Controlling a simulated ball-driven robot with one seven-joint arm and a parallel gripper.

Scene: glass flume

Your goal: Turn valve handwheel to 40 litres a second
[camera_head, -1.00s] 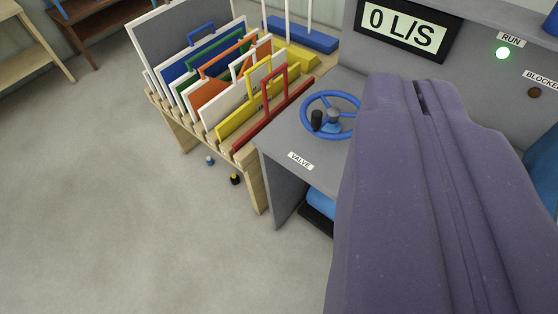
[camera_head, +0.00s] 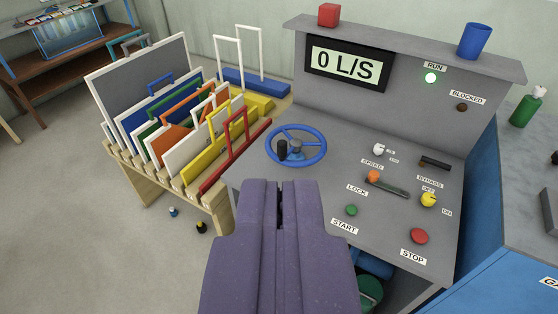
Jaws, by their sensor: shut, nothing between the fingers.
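The blue valve handwheel (camera_head: 322,147) lies on the left part of the grey console top. Its dark knob (camera_head: 282,149) stands on the left side of the rim. The display (camera_head: 347,65) above the console reads 0 L/S. My gripper (camera_head: 281,188) is purple, shut and empty. In the picture it is just below the handwheel and apart from it. The VALVE label is hidden behind my gripper.
A wooden rack (camera_head: 150,184) of coloured panels stands left of the console.

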